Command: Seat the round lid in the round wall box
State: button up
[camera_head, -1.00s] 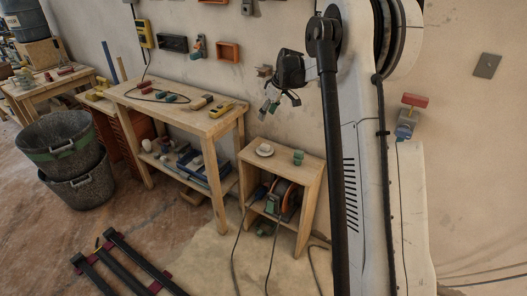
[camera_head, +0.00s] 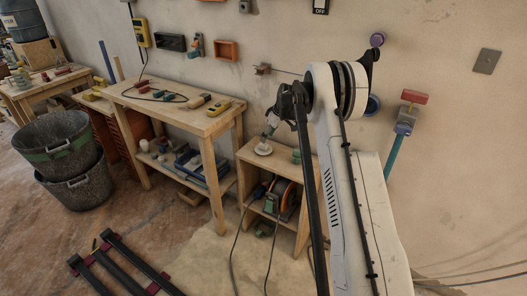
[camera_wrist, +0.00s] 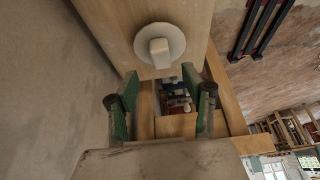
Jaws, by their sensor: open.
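The round lid (camera_head: 263,150) is a white disc with a raised block-like handle, lying on top of the small wooden stand. It also shows in the wrist view (camera_wrist: 174,33), handle facing me. My gripper (camera_head: 269,130) is just above the lid in the head view. In the wrist view my gripper (camera_wrist: 163,105) has its two green-padded fingers wide apart, with nothing between them; the lid lies off toward the top of that picture. A blue round fitting (camera_head: 373,104) on the wall, partly behind my arm, may be the round wall box; I cannot tell for sure.
The small stand (camera_head: 247,157) also bears green pieces (camera_head: 296,156). A longer workbench (camera_head: 190,119) with tools stands left of it. Wall fittings include an orange box (camera_head: 228,50), a purple round piece (camera_head: 377,40) and a red-and-blue fitting (camera_head: 407,112). Cables hang below the stand.

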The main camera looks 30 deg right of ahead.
jog(key=shift+s+b+x, duration=0.1)
jog(key=shift+b+x, duration=0.25)
jog(key=shift+x, duration=1.15)
jog(key=shift+s+b+x, duration=0.15)
jog(key=shift+b+x, duration=0.2)
jog(key=shift+x, duration=1.15)
grip_shut()
jog(key=shift+r, duration=0.55)
jog(key=r, duration=0.2)
jog(key=r+p, duration=0.1)
jog(key=shift+s+a+r, duration=0.1)
jog(key=shift+a+r, duration=0.1)
jog(key=shift+a, duration=0.1)
jog(key=s+a+r+p, duration=0.1)
jog(key=s+a+r, duration=0.5)
jog(key=s+a, duration=0.1)
jog(key=shift+a+r+p, duration=0.2)
jog(key=shift+a+p, duration=0.2)
jog(key=shift+a, duration=0.4)
